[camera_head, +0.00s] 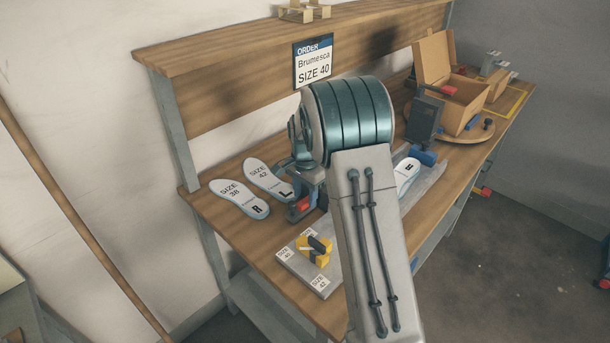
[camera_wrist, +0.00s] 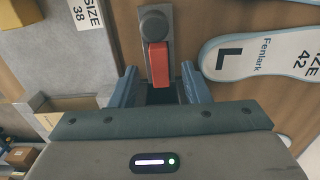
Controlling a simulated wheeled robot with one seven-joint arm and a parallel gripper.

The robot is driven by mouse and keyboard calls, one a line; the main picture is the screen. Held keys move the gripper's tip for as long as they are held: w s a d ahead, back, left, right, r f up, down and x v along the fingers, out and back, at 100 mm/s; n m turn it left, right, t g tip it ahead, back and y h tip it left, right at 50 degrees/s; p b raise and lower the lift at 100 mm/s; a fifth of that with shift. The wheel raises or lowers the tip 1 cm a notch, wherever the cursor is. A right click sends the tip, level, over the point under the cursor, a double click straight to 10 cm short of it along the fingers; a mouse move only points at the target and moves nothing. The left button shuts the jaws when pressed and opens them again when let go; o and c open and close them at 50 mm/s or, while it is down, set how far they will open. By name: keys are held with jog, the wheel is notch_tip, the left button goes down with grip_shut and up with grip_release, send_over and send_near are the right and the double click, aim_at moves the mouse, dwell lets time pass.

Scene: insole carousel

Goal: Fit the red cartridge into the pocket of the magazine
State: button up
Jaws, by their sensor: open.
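The red cartridge (camera_wrist: 159,64) is a small upright-looking bar in the wrist view, against a grey piece with a dark round knob (camera_wrist: 154,25). I cannot tell whether that piece is the magazine, and no empty pocket shows clearly. My gripper (camera_wrist: 158,84) is open. Its two blue fingers stand apart on either side of the cartridge's near end, with gaps on both sides; the depth between them is unclear.
A SIZE 42 insole (camera_wrist: 270,52) lies close right of my gripper. A grey board (camera_head: 291,262) bears a yellow-and-black piece (camera_head: 315,250). An open carton (camera_head: 460,105) and a dark upright unit (camera_head: 425,118) stand farther back.

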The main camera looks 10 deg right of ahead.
aim_at(306, 203)
notch_tip(306, 203, up, 12)
jog(key=shift+b, duration=0.4)
jog(key=shift+r, duration=0.1)
jog(key=shift+s, duration=0.1)
jog(key=s+r+n+t, duration=0.1)
jog(key=s+r+n, duration=0.15)
jog(key=s, duration=0.55)
jog(key=s+r+n+t, duration=0.1)
jog(key=s+r+n, duration=0.15)
jog(key=s, duration=0.45)
jog(key=s+f+n, duration=0.2)
jog(key=s+n, duration=0.1)
jog(key=s, duration=0.5)
jog(key=s+f+n+t, duration=0.1)
jog(key=s+f+n, duration=0.1)
jog(key=s, duration=0.6)
jog(key=shift+n, duration=0.6)
jog(key=shift+w, duration=0.1)
